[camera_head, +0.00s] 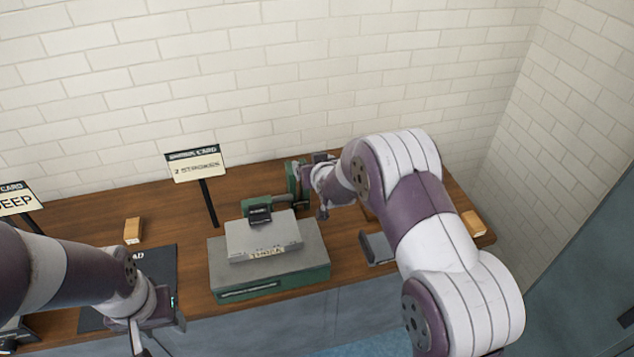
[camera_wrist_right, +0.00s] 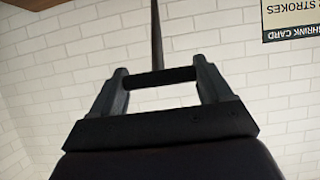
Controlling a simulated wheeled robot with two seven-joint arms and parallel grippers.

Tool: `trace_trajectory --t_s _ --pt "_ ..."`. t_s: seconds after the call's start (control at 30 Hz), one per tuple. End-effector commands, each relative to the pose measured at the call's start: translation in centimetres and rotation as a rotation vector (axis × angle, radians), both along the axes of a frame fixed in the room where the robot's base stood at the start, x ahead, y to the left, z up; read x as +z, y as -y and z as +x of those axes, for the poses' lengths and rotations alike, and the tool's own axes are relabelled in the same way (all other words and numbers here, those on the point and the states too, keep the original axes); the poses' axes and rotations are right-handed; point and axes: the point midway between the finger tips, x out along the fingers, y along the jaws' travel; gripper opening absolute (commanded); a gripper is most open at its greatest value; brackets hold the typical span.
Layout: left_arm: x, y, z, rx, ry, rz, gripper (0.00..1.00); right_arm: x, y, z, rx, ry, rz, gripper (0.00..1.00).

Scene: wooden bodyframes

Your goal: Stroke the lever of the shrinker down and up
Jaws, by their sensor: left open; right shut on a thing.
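The shrinker (camera_head: 270,285) is a green and grey machine on the wooden bench, in the middle of the head view. A pale grey piece with a label (camera_head: 262,235) lies on top of it, at a dark jaw block (camera_head: 259,214). A green upright part (camera_head: 294,185) stands behind it. My right gripper (camera_head: 309,170) is by this upright, partly hidden by its own wrist. In the right wrist view its fingers are shut on a dark round lever handle (camera_wrist_right: 160,77), with a thin rod rising behind it. My left gripper (camera_head: 146,338) is open and empty at the lower left, over the bench's front edge.
A card reading "2 STROKES" (camera_head: 196,164) stands on a post behind the shrinker. Another card (camera_head: 14,199) is at far left. Wooden blocks lie left (camera_head: 132,230) and right (camera_head: 474,223). A dark mat (camera_head: 158,265) lies left of the shrinker. A brick wall stands behind.

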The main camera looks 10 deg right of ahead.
Motion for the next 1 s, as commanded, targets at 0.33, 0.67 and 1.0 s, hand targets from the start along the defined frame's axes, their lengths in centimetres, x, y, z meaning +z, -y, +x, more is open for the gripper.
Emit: trace_trajectory --t_s 0.33,0.67,1.0 --pt "-0.5 0.0 0.0 0.000 0.000 0.000 0.51 1.9 -0.1 1.9 0.000 0.013 0.000 0.24" --pt "-0.5 0.0 0.0 0.000 0.000 0.000 0.51 2.1 -0.1 2.0 0.000 0.015 0.001 0.24" --pt "-0.5 0.0 0.0 0.000 0.000 0.000 0.51 1.8 -0.1 1.9 0.000 0.008 0.000 1.00"
